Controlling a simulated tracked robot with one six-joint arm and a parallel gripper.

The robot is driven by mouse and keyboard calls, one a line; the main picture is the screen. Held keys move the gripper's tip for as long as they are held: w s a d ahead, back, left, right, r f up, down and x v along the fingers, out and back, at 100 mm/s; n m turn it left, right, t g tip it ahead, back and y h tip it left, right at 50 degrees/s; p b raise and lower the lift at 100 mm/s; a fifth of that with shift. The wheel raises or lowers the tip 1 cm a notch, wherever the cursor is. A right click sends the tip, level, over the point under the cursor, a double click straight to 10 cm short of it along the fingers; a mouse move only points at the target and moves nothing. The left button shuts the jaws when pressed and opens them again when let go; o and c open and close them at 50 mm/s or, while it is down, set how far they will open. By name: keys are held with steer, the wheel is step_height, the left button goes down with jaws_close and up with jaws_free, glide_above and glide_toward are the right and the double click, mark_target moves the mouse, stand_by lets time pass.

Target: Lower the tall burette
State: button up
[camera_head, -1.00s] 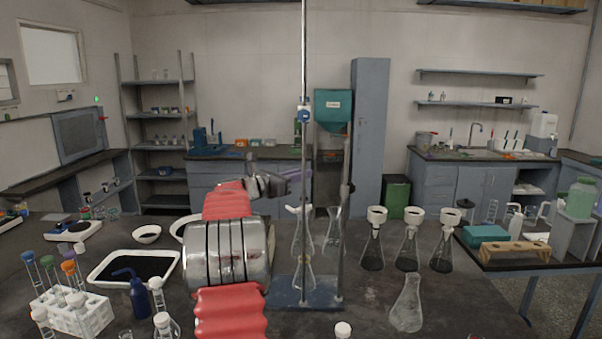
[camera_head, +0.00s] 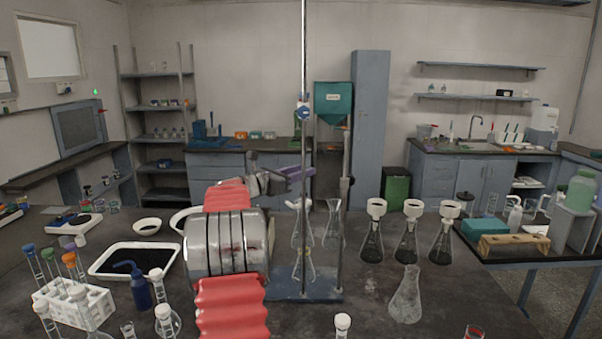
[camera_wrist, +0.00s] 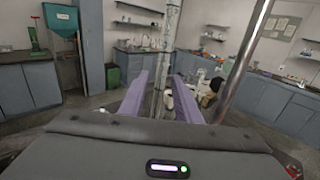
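The tall burette (camera_head: 304,55) is a thin upright tube above the blue-grey stand base (camera_head: 290,291) in the head view. It runs past the top of the picture and has a blue fitting (camera_head: 303,113) partway up. My gripper (camera_head: 306,174) is level with its lower part, with its purple fingers close beside it. In the wrist view, an upright clear tube (camera_wrist: 165,60) shows between my two fingers (camera_wrist: 161,82), with space on both sides. The fingers are apart. Whether they surround the tube or stop short of it is hard to tell.
A conical flask (camera_head: 304,262) stands at the stand base. A dark upright rod (camera_head: 347,225) stands to the right. A metal rod (camera_wrist: 245,65) passes close on the right in the wrist view. Stoppered flasks (camera_head: 406,240) and a clear flask (camera_head: 406,298) stand further right.

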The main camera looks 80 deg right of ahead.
steer(key=shift+o, duration=0.4)
steer(key=shift+r, duration=0.1)
steer(key=shift+w+a, duration=0.1)
steer(key=v, duration=0.5)
steer(key=shift+w+a, duration=0.2)
steer(key=shift+a, duration=0.15)
steer(key=w+a+r, duration=0.2)
steer(key=a+r, duration=0.2)
steer(key=r, duration=0.3)
steer(key=shift+w, duration=0.35)
steer(key=shift+a, duration=0.1)
stand_by(0.6)
